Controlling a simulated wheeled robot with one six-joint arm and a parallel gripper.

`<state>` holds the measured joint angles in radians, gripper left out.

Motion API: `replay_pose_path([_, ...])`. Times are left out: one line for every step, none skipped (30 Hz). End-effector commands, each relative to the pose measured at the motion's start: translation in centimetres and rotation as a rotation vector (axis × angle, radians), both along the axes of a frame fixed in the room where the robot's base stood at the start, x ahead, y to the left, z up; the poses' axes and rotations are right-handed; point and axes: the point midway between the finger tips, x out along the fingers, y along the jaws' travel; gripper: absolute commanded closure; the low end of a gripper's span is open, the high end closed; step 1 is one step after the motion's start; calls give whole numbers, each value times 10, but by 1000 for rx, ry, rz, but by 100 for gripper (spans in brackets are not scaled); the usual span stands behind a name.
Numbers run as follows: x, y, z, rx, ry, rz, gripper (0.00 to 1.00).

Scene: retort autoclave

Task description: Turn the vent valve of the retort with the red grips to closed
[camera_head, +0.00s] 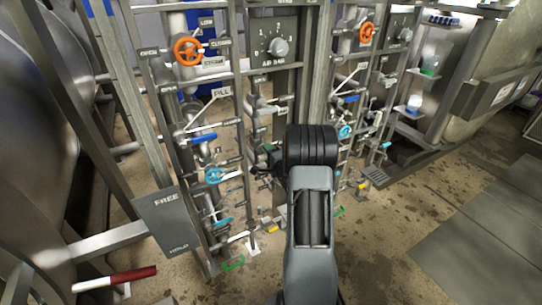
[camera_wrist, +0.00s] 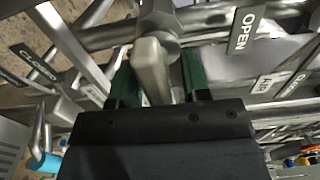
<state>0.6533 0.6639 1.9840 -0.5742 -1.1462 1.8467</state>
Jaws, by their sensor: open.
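In the wrist view my gripper (camera_wrist: 156,75) has its two green fingers apart, with a pale grey lever (camera_wrist: 151,68) between them. A gap shows beside the lever, and I cannot tell whether either finger touches it. The lever joins a round grey hub at the top. An OPEN plate (camera_wrist: 247,30) is at upper right and a CLOSED plate (camera_wrist: 30,64) at left. In the head view my dark wrist hides most of the gripper and the lever. A red grip (camera_head: 131,275) with a white band shows at lower left, near a FREE/HOLD panel (camera_head: 168,215).
A pipe rack holds orange handwheels (camera_head: 187,51), blue handwheels (camera_head: 214,176) and several levers close around my arm. An AIR BAR dial (camera_head: 278,47) is above. Large grey vessels (camera_head: 50,60) stand at left.

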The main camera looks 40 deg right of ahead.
Motion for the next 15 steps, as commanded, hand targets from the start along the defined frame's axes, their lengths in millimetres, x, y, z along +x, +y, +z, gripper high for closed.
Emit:
replay_pose_path([-2, 0, 0, 0, 1, -1, 57])
replay_pose_path([-4, 0, 0, 0, 1, -1, 57])
replay_pose_path([-8, 0, 0, 0, 1, -2, 57])
replay_pose_path([-12, 0, 1, 0, 0, -2, 57])
replay_pose_path([-16, 1, 1, 0, 1, -2, 57])
replay_pose_path([-22, 2, 1, 1, 1, -2, 57])
replay_pose_path([-28, 3, 1, 1, 2, -2, 57])
replay_pose_path([-34, 4, 1, 1, 1, -3, 57])
replay_pose_path([-43, 4, 1, 1, 2, -4, 57])
replay_pose_path([-49, 6, 1, 1, 1, -4, 57])
replay_pose_path([-55, 6, 1, 1, 2, -4, 57])
replay_pose_path([-64, 7, 1, 1, 1, -4, 57])
replay_pose_path([-70, 8, 1, 2, 2, -4, 57])
replay_pose_path([-76, 9, 1, 1, 1, -4, 57])
replay_pose_path([-84, 10, 1, 2, 1, -3, 57])
